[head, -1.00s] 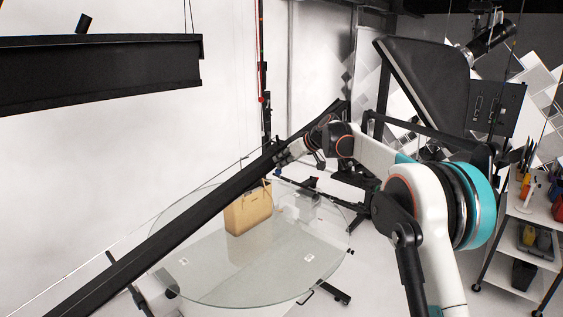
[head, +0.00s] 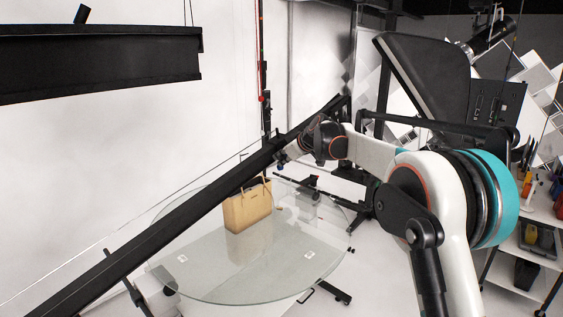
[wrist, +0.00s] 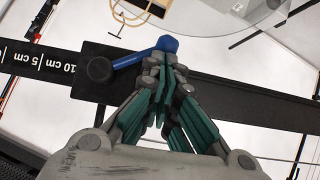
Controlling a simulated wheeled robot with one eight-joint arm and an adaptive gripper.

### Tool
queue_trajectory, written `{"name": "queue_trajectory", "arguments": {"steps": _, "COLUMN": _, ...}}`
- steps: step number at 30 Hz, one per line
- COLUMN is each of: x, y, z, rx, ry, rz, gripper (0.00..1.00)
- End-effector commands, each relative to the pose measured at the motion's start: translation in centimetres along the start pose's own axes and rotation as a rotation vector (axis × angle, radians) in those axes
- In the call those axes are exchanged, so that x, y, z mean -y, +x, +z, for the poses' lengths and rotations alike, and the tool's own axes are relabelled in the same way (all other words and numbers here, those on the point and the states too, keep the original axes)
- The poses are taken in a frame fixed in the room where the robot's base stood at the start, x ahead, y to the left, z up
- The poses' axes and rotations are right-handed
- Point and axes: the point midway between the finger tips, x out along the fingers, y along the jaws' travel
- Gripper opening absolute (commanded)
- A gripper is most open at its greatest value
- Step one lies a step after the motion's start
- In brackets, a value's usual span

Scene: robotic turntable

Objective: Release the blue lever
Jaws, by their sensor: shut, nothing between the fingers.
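The blue lever (wrist: 130,60) shows in the wrist view, running from a round black knob (wrist: 99,69) on a black bar (wrist: 60,64) up to a thicker rounded end at the right. The bar carries a printed centimetre scale. My gripper (wrist: 165,62) is shut and empty, its fingertips at the lever's rounded end and overlapping it in the picture. I cannot tell whether they touch. In the head view my gripper (head: 279,157) is at the long black bar (head: 190,218), and only a small blue spot shows below it.
A round glass turntable (head: 215,280) lies below the bar, with a tan handbag (head: 247,208) on it. A black beam (head: 100,62) hangs at upper left. A large dark panel (head: 425,75) stands behind my arm. A shelf (head: 535,250) is at the right.

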Motion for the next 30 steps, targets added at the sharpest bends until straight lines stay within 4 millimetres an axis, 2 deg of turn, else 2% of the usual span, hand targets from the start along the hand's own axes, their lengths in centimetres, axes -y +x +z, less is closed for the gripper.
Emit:
{"name": "queue_trajectory", "arguments": {"steps": 3, "x": 0.3, "y": 0.8, "z": 1.0, "rx": 0.000, "ry": -0.087, "rz": 0.067, "gripper": 0.00}}
{"name": "queue_trajectory", "arguments": {"steps": 18, "x": -0.5, "y": 2.2, "z": 2.8, "rx": 0.000, "ry": -0.425, "rz": 0.330, "gripper": 0.00}}
{"name": "queue_trajectory", "arguments": {"steps": 30, "x": -1.2, "y": 2.5, "z": 3.2, "rx": -0.001, "ry": -0.554, "rz": 0.433, "gripper": 0.00}}
